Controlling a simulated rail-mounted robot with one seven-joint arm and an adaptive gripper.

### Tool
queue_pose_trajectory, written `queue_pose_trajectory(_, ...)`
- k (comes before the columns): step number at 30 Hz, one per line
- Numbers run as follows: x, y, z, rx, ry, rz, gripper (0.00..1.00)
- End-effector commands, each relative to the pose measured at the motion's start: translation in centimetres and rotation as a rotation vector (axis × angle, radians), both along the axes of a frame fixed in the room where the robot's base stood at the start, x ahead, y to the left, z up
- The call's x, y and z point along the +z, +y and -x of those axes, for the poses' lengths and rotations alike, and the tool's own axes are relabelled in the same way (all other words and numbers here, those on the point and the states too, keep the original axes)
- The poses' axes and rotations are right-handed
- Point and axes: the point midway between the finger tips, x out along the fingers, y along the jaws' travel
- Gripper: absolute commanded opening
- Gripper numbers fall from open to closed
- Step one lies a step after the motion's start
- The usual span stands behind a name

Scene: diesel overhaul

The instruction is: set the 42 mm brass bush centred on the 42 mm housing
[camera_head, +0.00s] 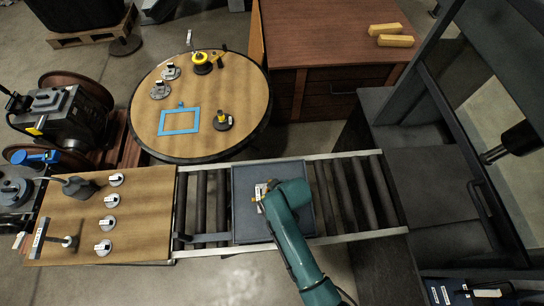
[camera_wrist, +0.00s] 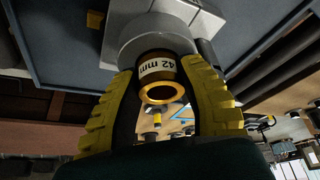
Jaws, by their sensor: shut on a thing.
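The brass bush (camera_wrist: 161,82) has a dark body, a bright brass rim and a white label reading 42 mm. My gripper (camera_wrist: 160,100) has its yellow ribbed fingers shut on the bush from both sides. A grey round housing (camera_wrist: 150,24) is right behind the bush in the wrist view; its size mark is not visible, and I cannot tell whether the bush touches it or is centred on it. In the head view my gripper (camera_head: 262,194) is over the dark tray (camera_head: 243,222) on the roller conveyor, and my arm hides much of what is beneath.
Several labelled grey discs (camera_head: 112,200) stand on the wooden bench (camera_head: 145,215) at left. The round table (camera_head: 240,90) carries a blue frame (camera_head: 179,122), a yellow spool (camera_head: 202,60) and other small parts. Bare rollers (camera_head: 350,190) lie right of the tray; a dark machine (camera_head: 440,190) stands beyond.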

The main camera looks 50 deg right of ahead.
Motion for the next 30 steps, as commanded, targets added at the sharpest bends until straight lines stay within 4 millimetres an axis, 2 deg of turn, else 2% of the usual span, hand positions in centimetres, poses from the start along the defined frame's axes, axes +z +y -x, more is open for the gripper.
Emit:
queue_pose_trajectory(13,-0.53,0.0,0.0,0.0,0.0,0.0,0.05)
queue_pose_trajectory(14,-0.53,0.0,0.0,0.0,0.0,0.0,0.45)
queue_pose_trajectory(17,-0.56,0.03,0.01,0.0,0.0,-0.001,0.64)
queue_pose_trajectory(18,-0.56,0.05,0.01,0.0,0.0,-0.001,0.68)
queue_pose_trajectory(23,-0.57,0.08,0.01,0.001,0.001,-0.002,0.68)
queue_pose_trajectory(26,-0.66,0.13,0.08,0.001,0.003,-0.003,0.86)
queue_pose_trajectory(27,-0.65,0.13,0.07,0.001,0.003,-0.003,0.9)
queue_pose_trajectory(30,-0.62,0.13,0.05,0.001,0.002,-0.003,0.9)
